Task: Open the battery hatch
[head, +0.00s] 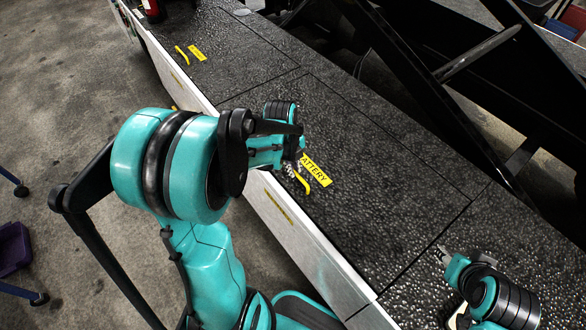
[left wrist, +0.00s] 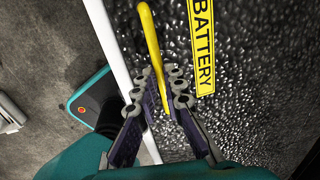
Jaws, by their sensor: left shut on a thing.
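The battery hatch (head: 365,165) is a black textured panel lying flat and closed in the top of the loader, outlined by thin seams. A yellow label reading BATTERY (head: 315,170) is on it, and it also shows in the left wrist view (left wrist: 202,45). Beside the label is a curved yellow handle (head: 302,183). My left gripper (head: 294,168) is at the handle; in the left wrist view its fingers (left wrist: 165,88) are on both sides of the yellow handle (left wrist: 152,45), shut on it. My right gripper (head: 446,254) is over the loader top at the lower right; its fingertips are too small to judge.
Another yellow handle (head: 182,55) and label (head: 197,52) are on a farther panel. A black lift frame (head: 465,90) rises along the right side. A white side edge (head: 300,235) borders the loader. A purple bin (head: 14,248) stands on the floor at left.

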